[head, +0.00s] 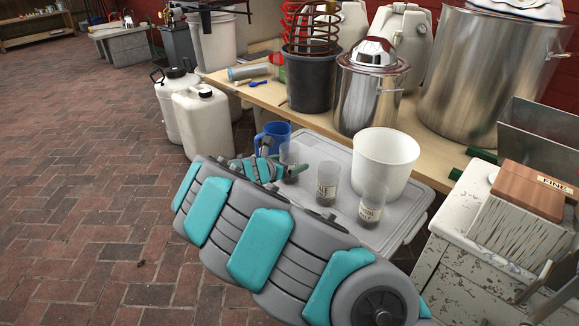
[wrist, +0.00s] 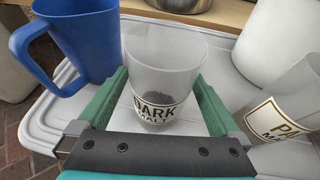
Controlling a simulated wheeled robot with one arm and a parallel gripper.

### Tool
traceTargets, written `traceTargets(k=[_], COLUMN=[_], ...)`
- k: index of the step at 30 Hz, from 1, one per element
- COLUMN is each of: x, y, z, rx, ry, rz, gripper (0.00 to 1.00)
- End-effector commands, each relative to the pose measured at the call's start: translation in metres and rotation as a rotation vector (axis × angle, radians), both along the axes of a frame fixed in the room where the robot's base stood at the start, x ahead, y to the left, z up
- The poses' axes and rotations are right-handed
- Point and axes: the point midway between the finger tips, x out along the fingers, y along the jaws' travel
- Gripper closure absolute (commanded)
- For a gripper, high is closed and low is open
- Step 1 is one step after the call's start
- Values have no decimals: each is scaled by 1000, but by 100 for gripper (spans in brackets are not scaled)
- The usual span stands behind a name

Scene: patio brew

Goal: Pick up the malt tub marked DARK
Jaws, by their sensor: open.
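In the head view the tub (head: 289,152) is partly hidden by my gripper (head: 280,168). A second tub (wrist: 290,100), its label starting "PA", stands to the right; it also shows in the head view (head: 327,183). A third tub (head: 372,206) has a label too small to read.
The tubs stand on a grey lid (head: 312,146). A blue mug (wrist: 75,40) is close at the left of the DARK tub. A white bucket (head: 384,165) stands behind the other tubs. A wooden bench (head: 265,95) holds pots behind; a weathered cabinet (head: 455,235) is at right.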

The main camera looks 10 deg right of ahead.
Motion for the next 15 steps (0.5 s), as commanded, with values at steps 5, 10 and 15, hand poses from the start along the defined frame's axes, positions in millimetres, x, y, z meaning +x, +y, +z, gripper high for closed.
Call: traceTargets(k=[5,10,15], x=[1,0,0], y=[-1,0,0], z=[0,0,0], rx=[0,1,1], ry=[0,-1,-1], rz=[0,0,0], gripper=[0,14,33])
